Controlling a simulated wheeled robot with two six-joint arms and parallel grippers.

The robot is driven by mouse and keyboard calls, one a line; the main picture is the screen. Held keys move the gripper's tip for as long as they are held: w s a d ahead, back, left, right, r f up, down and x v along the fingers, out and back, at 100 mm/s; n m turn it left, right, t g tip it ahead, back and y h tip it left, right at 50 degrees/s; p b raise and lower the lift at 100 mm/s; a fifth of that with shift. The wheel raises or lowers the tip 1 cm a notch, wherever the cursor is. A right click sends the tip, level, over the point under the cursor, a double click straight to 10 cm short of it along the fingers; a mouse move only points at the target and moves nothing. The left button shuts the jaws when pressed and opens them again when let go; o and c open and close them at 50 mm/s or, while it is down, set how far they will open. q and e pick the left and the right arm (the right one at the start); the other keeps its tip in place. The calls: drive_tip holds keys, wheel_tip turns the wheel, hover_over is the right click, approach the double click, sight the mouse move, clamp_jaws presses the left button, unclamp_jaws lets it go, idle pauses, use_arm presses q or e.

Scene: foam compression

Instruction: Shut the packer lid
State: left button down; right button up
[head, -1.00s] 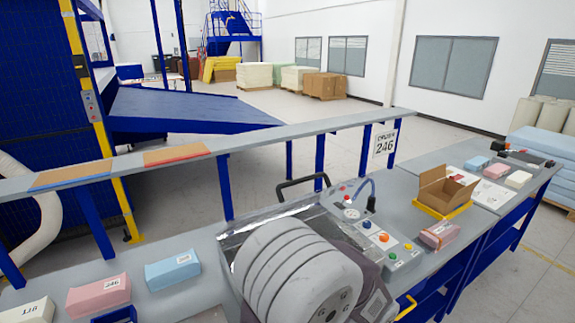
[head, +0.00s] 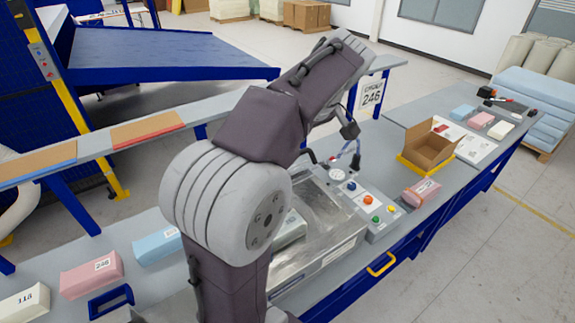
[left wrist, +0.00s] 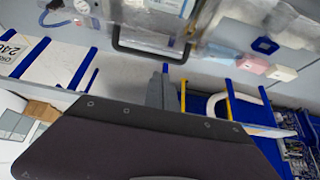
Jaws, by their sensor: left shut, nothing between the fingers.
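The packer (head: 340,249) is a metal-framed box set in the bench, with a shiny, clear-looking surface and a pale block (head: 291,229) at its left, partly behind my arm. A black U-shaped handle shows at the packer's back edge in the left wrist view (left wrist: 150,52). My arm covers much of the lid in the head view, so I cannot tell its angle. My left gripper (head: 349,130) reaches over to the packer's back side. In the left wrist view its fingers (left wrist: 160,82) are shut and empty, close to the handle but apparently apart. My right gripper is not in view.
A control panel (head: 365,203) with coloured buttons and a blue cable (head: 357,153) stands right of the packer. An open cardboard box (head: 432,145) and a pink block (head: 422,191) lie farther right. Pink and blue blocks lie left. A grey rail (head: 60,169) runs behind.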

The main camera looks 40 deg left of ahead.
use_arm(q)
drive_tip(key=x, duration=0.3)
drive_tip(key=p+x, duration=0.1)
drive_tip(key=x, duration=0.3)
drive_tip(key=shift+s+d+f, duration=0.1)
drive_tip(key=shift+s+d, duration=0.1)
drive_tip(key=f, duration=0.1)
drive_tip(key=d+f, duration=0.1)
drive_tip(key=f, duration=0.1)
drive_tip(key=shift+d+p, duration=0.2)
drive_tip(key=shift+p, duration=0.2)
drive_tip(key=shift+s+d+f, duration=0.2)
drive_tip(key=shift+d+f, duration=0.1)
drive_tip(key=shift+d, duration=0.2)
drive_tip(key=shift+a+f, duration=0.1)
drive_tip(key=shift+f, duration=0.05)
